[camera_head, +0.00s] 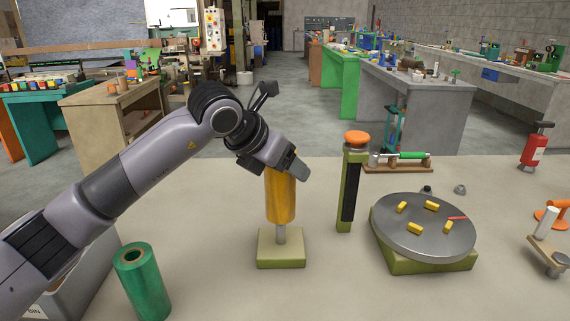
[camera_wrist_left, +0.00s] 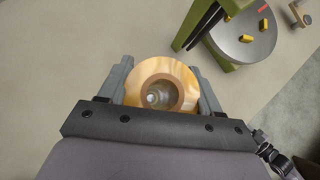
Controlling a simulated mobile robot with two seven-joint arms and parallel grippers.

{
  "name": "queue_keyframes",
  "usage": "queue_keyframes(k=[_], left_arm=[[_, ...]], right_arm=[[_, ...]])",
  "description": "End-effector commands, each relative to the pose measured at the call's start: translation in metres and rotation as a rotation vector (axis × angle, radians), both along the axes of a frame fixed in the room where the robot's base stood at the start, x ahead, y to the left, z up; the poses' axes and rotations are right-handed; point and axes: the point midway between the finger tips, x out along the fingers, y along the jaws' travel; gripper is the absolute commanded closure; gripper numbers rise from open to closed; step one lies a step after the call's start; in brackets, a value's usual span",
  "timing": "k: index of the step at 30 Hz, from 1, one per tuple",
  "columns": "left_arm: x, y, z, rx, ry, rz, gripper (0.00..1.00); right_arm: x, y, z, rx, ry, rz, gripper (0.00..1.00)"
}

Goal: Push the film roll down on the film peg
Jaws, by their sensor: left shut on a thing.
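The film roll (camera_head: 281,196) is an amber upright cylinder. My left gripper (camera_head: 291,172) is shut on its upper part from above. The film peg (camera_head: 281,234) is a pale post on a square olive base (camera_head: 281,250). The roll is over the peg, and the lower part of the post shows bare between roll and base. In the left wrist view the roll (camera_wrist_left: 179,70) sits between the two fingers (camera_wrist_left: 161,84), and the peg's round end (camera_wrist_left: 155,97) seems to show inside its core. My right gripper is not in view.
A green roll (camera_head: 143,283) stands at the front left beside a grey bin. To the right are an olive post with an orange knob (camera_head: 356,138) and a grey turntable (camera_head: 424,226) with several yellow blocks. A red extinguisher-like bottle (camera_head: 535,147) stands far right.

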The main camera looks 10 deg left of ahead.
Motion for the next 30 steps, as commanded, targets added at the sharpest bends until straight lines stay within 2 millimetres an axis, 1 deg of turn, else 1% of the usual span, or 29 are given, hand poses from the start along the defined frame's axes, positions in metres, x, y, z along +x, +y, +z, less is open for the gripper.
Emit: queue_keyframes(k=[9, 20, 30], left_arm=[[0.0, 0.0, -0.008, -0.001, -0.002, 0.0, 0.75], [0.0, 0.0, -0.019, -0.001, -0.002, 0.0, 0.75], [0.0, 0.0, -0.029, 0.0, -0.002, -0.001, 0.75]], right_arm=[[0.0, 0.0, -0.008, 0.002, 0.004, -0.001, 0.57], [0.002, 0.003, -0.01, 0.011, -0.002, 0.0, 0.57], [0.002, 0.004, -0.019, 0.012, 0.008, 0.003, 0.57]])
